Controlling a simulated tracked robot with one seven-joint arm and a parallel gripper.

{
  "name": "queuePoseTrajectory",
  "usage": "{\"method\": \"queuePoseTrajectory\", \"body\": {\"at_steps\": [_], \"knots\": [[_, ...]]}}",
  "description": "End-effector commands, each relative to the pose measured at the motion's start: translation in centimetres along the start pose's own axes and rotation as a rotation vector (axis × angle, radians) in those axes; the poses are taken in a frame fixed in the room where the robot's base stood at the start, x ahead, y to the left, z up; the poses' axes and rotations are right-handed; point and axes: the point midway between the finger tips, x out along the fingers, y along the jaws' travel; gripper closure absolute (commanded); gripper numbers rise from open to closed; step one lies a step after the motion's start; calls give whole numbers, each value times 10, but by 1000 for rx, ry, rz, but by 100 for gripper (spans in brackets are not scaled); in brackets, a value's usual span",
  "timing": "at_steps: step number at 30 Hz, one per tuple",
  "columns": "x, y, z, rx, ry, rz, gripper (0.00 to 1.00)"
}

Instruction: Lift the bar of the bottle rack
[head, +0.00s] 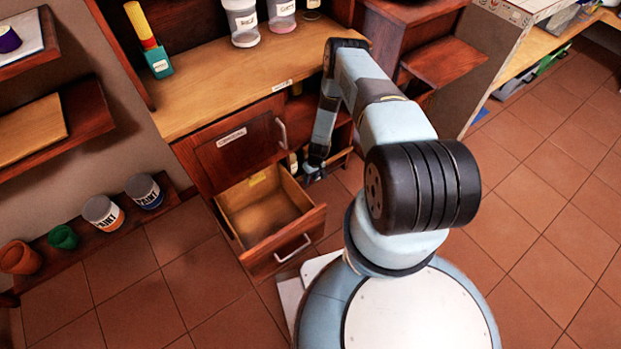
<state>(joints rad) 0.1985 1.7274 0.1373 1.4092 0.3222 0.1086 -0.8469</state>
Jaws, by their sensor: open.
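My gripper (312,176) is low beside the open drawer, in front of the cabinet's lower right opening. It is small and dark here, and my arm partly covers the area around it. The bottle rack seems to be the low wooden shelf in that opening, with a light wooden bar (340,158) just right of my gripper. A small bottle (292,163) shows just left of the gripper. The rest of the rack is in shadow or hidden behind my arm. I cannot tell whether my gripper touches the bar. I see nothing held in it.
The open, empty drawer (290,262) juts out left of my gripper. A closed cabinet door (240,143) is above it. Paint cans (103,212) and pots line a low shelf at left. Tiled floor is clear at right.

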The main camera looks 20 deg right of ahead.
Motion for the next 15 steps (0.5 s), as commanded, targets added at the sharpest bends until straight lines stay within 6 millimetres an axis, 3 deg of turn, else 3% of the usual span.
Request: {"method": "queuePoseTrajectory", "body": {"at_steps": [7, 15], "knots": [[0, 0, 0, 0, 0, 0, 59], [0, 0, 0, -1, 0, 0, 85]]}}
